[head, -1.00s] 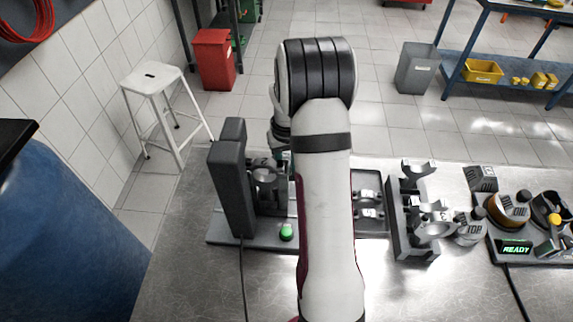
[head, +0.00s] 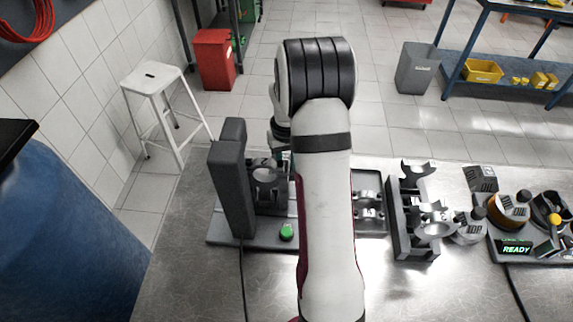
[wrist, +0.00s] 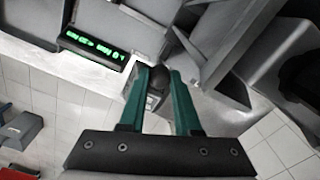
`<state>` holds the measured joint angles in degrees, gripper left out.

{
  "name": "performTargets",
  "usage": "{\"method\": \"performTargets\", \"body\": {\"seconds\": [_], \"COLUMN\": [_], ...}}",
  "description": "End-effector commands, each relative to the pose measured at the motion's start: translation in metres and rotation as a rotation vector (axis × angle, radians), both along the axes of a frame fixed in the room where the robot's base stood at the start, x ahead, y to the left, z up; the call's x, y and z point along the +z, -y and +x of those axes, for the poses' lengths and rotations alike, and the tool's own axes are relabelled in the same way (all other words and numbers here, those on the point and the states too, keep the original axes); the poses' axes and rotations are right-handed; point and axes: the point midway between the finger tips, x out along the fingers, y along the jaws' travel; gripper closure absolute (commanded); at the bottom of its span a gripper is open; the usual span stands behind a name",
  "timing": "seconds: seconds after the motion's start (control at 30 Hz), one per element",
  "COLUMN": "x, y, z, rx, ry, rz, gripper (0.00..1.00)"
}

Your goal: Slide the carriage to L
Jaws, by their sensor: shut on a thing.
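My gripper (wrist: 159,82) has green fingers shut on a dark rounded knob (wrist: 158,72) in the wrist view. The knob sits on a small grey block between the fingertips, which looks like part of the carriage. Any L mark is not readable. In the head view the machine stands left of my arm, with a tall dark upright (head: 231,185) and grey round-bored parts (head: 266,180) beside it. My own arm hides my gripper and most of the carriage there.
A green display (wrist: 92,46) shows at upper left in the wrist view. The machine's base has a green button (head: 286,232). A grey rack with cradles (head: 410,225) stands right of my arm, then a unit with a READY display (head: 516,249). The bench front left is clear.

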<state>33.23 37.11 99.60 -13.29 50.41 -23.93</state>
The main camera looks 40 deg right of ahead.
Motion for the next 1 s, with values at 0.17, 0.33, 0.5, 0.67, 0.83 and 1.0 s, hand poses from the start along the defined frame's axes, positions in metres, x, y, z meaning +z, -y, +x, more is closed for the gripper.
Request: {"method": "performTargets", "body": {"seconds": [0.17, 0.33, 0.5, 0.67, 0.83, 1.0], "x": [0.001, 0.000, 0.001, 0.001, 0.001, 0.001], "y": [-0.002, -0.017, -0.039, -0.054, -0.061, -0.063], "z": [0.002, 0.018, 0.040, 0.055, 0.062, 0.064], "rx": [0.000, 0.002, 0.004, 0.002, 0.001, 0.001], "ry": [0.001, 0.001, 0.002, 0.003, 0.003, 0.006], "rz": [0.000, 0.001, -0.001, -0.001, 0.000, 0.001], "gripper": [1.00, 1.00, 1.00, 1.00, 1.00, 1.00]}}
